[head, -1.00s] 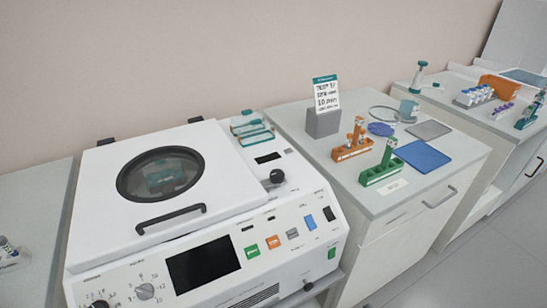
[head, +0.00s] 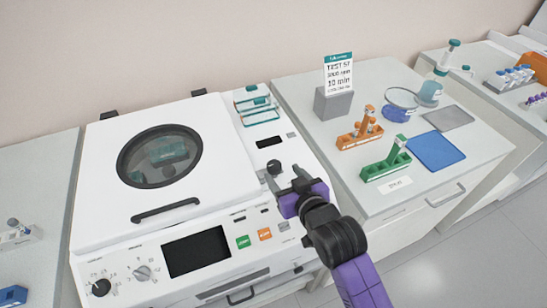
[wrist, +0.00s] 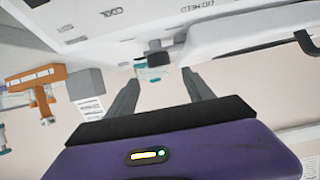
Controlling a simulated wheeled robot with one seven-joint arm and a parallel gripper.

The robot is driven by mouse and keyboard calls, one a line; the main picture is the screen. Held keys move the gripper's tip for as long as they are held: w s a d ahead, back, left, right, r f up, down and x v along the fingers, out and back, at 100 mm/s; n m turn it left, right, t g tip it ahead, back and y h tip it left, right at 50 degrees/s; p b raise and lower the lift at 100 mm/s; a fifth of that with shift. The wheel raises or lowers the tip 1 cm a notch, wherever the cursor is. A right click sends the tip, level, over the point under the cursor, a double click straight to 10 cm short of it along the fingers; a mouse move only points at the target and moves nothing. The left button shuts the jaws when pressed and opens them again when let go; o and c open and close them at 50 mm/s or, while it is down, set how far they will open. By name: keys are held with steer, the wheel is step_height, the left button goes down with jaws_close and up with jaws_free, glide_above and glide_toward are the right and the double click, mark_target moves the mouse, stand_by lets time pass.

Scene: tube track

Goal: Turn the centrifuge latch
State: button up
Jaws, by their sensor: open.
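The centrifuge (head: 100,215) is a white box with a closed lid, a round dark-rimmed window and a black handle bar. Its latch appears to be the black round knob (head: 274,167) on the top panel, right of the lid. My gripper (head: 284,179) is over that panel, close to the knob on its near side, with its jaws apart and nothing between them. In the wrist view the fingers (wrist: 160,78) are spread, and a small dark knob (wrist: 154,58) shows just beyond the tips, between them. Whether a finger touches the knob I cannot tell.
A teal-lidded rack (head: 256,104) stands behind the knob on the centrifuge. On the right bench are an orange rack (head: 350,140), a green rack (head: 377,172), a sign in a grey block (head: 334,103) and a blue mat (head: 435,151). The front panel has a dark screen (head: 196,252).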

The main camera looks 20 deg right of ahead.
mark_target(274, 165)
steer(key=shift+w+f, duration=0.1)
steer(key=shift+f, duration=0.05)
steer(key=p+x, duration=0.1)
steer(key=x, duration=0.6)
steer(key=shift+w+f, duration=0.15)
steer(key=shift+w, duration=0.05)
jaws_close()
